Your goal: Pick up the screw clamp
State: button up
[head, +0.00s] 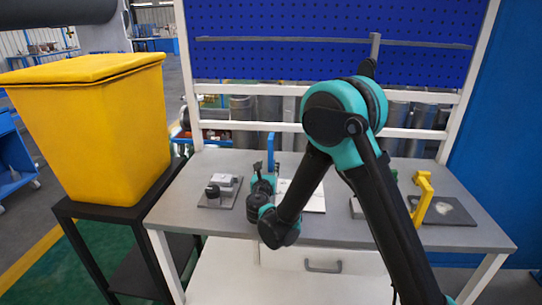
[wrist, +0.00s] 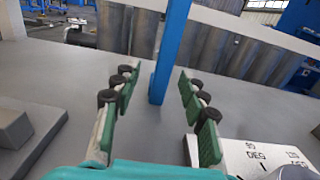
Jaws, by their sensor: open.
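A slim blue upright bar (head: 271,142) stands on the grey table ahead of my gripper (head: 264,168). In the wrist view the blue bar (wrist: 171,45) rises between the two green finger pads of my gripper (wrist: 159,80), and its top runs out of the picture. The fingers are open, with a gap on both sides of the bar. A yellow bracket-shaped piece (head: 421,197) stands at the right of the table. I cannot tell for sure which of the two is the screw clamp; no screw shows clearly on either.
A grey plate with metal blocks (head: 219,192) lies left of my gripper. A white printed sheet or plate (wrist: 255,158) lies close at right, partly behind my arm. A dark plate (head: 455,211) lies by the yellow piece. Rails and a blue pegboard (head: 290,20) stand behind the table (head: 185,205).

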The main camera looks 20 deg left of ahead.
aim_at(270, 160)
jog(key=shift+d+x, duration=0.15)
jog(key=shift+x, duration=1.3)
jog(key=shift+d+x, duration=0.1)
jog(key=shift+x, duration=1.3)
jog(key=shift+w+r, duration=0.1)
jog(key=shift+r, duration=0.05)
jog(key=shift+c, duration=0.5)
grip_shut()
